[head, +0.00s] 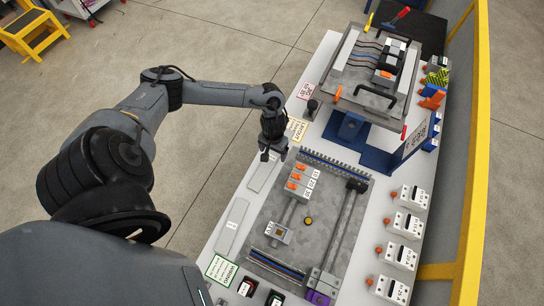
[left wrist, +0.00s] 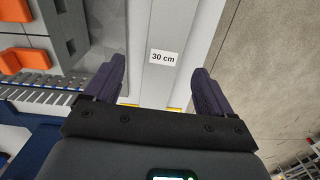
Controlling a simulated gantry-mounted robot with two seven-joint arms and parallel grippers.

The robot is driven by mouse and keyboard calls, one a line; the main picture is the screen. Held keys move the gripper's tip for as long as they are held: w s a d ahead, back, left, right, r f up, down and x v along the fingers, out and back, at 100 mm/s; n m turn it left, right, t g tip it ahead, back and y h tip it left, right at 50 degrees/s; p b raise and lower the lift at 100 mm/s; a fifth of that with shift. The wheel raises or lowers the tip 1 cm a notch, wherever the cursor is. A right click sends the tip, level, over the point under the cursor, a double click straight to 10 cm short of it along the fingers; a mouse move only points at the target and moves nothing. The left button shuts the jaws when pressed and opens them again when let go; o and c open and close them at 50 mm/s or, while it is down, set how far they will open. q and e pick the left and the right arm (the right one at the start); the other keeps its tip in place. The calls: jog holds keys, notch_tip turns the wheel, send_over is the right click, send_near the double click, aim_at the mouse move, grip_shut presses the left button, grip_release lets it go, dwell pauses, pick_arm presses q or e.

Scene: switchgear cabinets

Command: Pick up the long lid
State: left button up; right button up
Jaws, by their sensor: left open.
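Two flat grey lids lie on the white table's left side in the head view. The nearer lid (head: 228,233) carries a small white label too small to read. The farther lid (head: 261,175) is partly hidden by my left gripper (head: 269,154). In the left wrist view a grey lid (left wrist: 160,85) labelled "30 cm" runs between the two dark fingers of my left gripper (left wrist: 160,82). The fingers are apart, one on each side of the lid, with nothing held. I cannot tell whether they touch the table. My right gripper is not in view.
A grey mounting plate (head: 318,232) with orange-topped parts, rails and slotted ducts lies right of the lids. A blue stand (head: 352,130) and a raised panel with black handles (head: 368,72) are behind. Several white breakers (head: 402,225) line the right edge.

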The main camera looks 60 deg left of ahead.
aim_at(272, 157)
pick_arm(q)
jog(key=shift+s+a+f, duration=0.15)
jog(key=shift+f, duration=1.95)
jog(key=c, duration=1.2)
